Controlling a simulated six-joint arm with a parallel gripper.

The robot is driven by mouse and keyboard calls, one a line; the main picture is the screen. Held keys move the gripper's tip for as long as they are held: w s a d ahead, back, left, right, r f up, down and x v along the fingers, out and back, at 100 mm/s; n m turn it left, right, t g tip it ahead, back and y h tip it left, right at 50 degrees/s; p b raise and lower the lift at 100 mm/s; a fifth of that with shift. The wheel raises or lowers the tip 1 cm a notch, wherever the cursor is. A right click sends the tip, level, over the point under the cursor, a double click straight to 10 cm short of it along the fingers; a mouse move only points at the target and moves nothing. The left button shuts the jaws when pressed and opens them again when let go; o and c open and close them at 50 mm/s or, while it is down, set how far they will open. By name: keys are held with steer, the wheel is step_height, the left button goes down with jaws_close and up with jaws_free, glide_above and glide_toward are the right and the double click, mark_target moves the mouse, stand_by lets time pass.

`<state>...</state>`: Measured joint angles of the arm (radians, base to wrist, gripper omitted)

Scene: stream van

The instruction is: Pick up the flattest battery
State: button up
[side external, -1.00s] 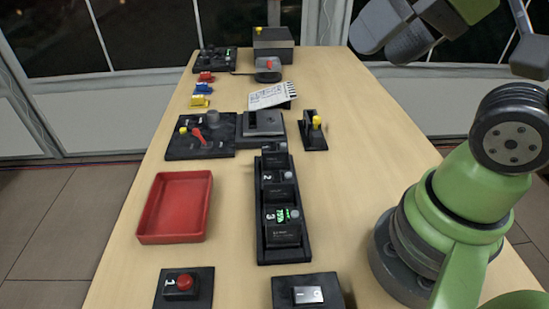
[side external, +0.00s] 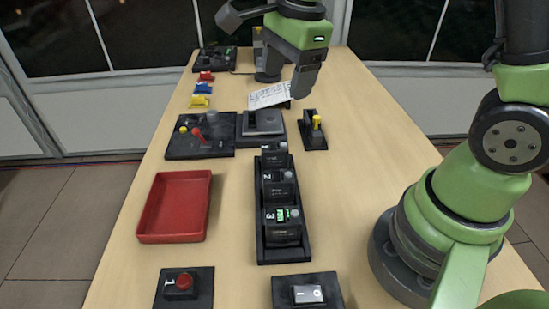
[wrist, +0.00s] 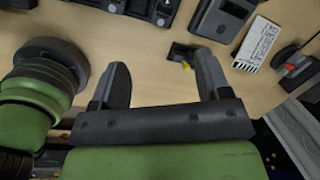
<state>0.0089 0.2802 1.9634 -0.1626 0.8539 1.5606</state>
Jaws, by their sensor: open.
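Several dark box-shaped batteries stand in a row in a long black rack (side external: 304,250), right of the red tray. The near battery (side external: 283,232) has a lit green readout; the middle battery (side external: 279,187) and far battery (side external: 276,158) show no lit readout that I can make out. Charge levels are too small to read surely. My gripper (side external: 286,84) is open and empty, above the far part of the table, beyond the rack. In the wrist view its spread fingers (wrist: 160,65) have bare wood between them; part of the rack (wrist: 140,8) shows at the top edge.
A red tray (side external: 143,228) is empty. A grey device (side external: 262,122), a small yellow-topped holder (side external: 315,130) and a printed card (side external: 268,95) lie beyond the rack. A lever panel (side external: 182,150) is at left. A red-button box (side external: 183,288) and rocker switch (side external: 307,294) are in front.

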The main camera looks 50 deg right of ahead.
mark_target(275, 146)
steer(key=w+f+m, duration=0.1)
steer(key=f+m, duration=0.1)
steer(key=w+f+m+g, duration=0.1)
steer(key=f, duration=0.2)
steer(key=w+f+m+g, duration=0.1)
steer(key=f+m, duration=0.1)
steer(key=f, duration=0.1)
steer(key=shift+d+m, duration=0.3)
steer(key=shift+d, duration=0.1)
step_height(275, 146, down, 4)
steer(key=shift+f, duration=0.15)
step_height(275, 146, down, 6)
steer(key=shift+a+r, duration=0.1)
steer(key=shift+a, duration=0.05)
steer(key=c, duration=1.2)
steer(key=shift+o, duration=0.2)
steer(key=shift+r, duration=0.1)
